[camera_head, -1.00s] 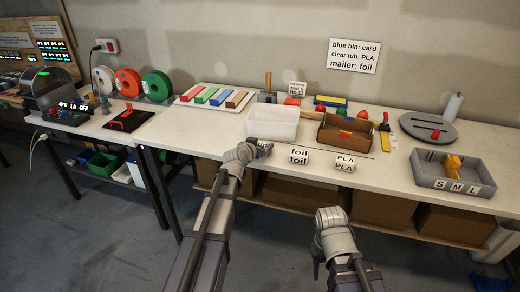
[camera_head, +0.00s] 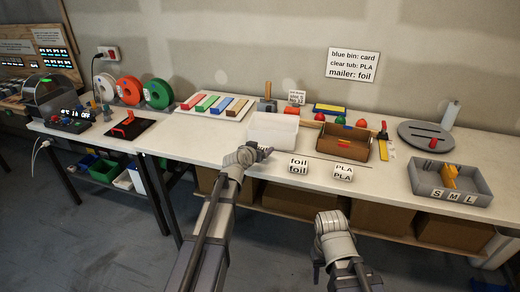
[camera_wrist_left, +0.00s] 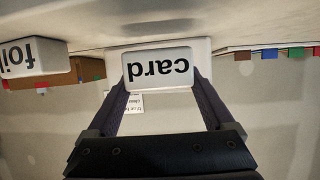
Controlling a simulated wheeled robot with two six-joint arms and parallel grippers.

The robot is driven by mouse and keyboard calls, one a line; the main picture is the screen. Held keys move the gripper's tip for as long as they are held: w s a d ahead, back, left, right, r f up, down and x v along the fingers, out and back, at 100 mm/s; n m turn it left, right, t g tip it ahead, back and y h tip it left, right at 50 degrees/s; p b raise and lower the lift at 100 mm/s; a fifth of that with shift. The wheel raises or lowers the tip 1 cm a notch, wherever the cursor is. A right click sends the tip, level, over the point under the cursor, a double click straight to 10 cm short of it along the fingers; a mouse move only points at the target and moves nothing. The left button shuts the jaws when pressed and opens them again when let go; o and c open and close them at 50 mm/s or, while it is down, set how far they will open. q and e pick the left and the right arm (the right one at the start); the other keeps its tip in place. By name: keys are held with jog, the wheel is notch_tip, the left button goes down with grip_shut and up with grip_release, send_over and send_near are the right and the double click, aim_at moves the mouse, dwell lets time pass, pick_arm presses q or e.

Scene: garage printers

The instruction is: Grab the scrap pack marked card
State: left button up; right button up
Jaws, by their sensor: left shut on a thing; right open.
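The scrap pack marked card (camera_wrist_left: 158,69) is a small white block with black lettering. In the left wrist view it sits between the two fingers of my left gripper (camera_wrist_left: 160,88), upside down in the picture. My left gripper (camera_head: 262,150) is shut on it, at the table's front edge before the white tub. The gripper mostly hides the pack in the head view. My right gripper (camera_head: 318,268) is empty, low in front of the table. Packs marked foil (camera_head: 299,164) and PLA (camera_head: 343,172) stand on the table to the right.
A white tub (camera_head: 273,132) and an open brown cardboard box (camera_head: 330,145) stand behind the packs. A wall sign (camera_head: 353,65) reads blue bin: card, clear tub: PLA, mailer: foil. A grey S M L tray (camera_head: 452,181) is at right. A blue bin (camera_head: 488,287) is at lower right.

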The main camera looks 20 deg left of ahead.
pick_arm(q)
notch_tip(320, 180, up, 8)
jog(key=p, duration=0.6)
jog(key=shift+f, duration=0.25)
